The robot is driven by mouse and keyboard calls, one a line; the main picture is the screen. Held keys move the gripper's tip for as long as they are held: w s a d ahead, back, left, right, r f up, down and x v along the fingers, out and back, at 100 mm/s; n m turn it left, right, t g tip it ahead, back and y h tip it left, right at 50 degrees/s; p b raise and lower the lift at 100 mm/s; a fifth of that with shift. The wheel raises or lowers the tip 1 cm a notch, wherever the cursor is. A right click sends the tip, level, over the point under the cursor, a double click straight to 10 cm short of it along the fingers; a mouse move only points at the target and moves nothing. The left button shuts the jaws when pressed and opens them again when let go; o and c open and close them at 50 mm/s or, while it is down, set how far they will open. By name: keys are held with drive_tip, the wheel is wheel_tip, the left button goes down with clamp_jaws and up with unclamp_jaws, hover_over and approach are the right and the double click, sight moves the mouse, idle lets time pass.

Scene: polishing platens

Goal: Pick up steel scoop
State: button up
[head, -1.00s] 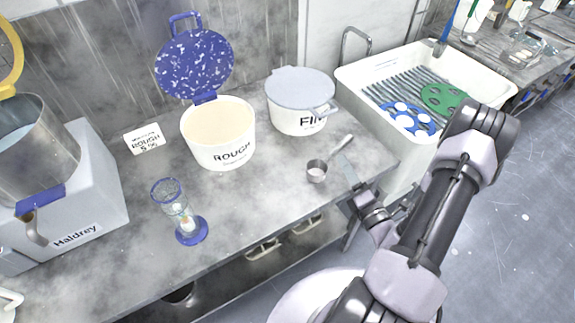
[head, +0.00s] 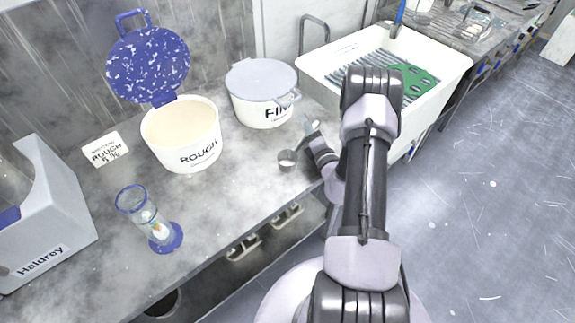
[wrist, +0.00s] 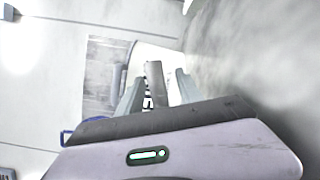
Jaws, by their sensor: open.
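The steel scoop (head: 287,158) lies on the grey worktop in front of the two tubs, its small round cup to the left. Its handle runs up and right towards my gripper (head: 311,127), which partly hides it in the head view. In the wrist view my gripper (wrist: 158,75) has its two fingers apart. A grey bar (wrist: 154,85) shows between them; it looks like the scoop handle, but I cannot tell whether a finger touches it.
The open ROUGH tub (head: 182,134) and the lidded FINE tub (head: 262,94) stand behind the scoop. A white sink (head: 440,66) with a green disc is at right. A blue-based glass measure (head: 150,220) and a Haldrey machine (head: 42,235) are at left.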

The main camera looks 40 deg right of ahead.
drive_tip(key=shift+w, duration=0.3)
clamp_jaws()
idle(1.2)
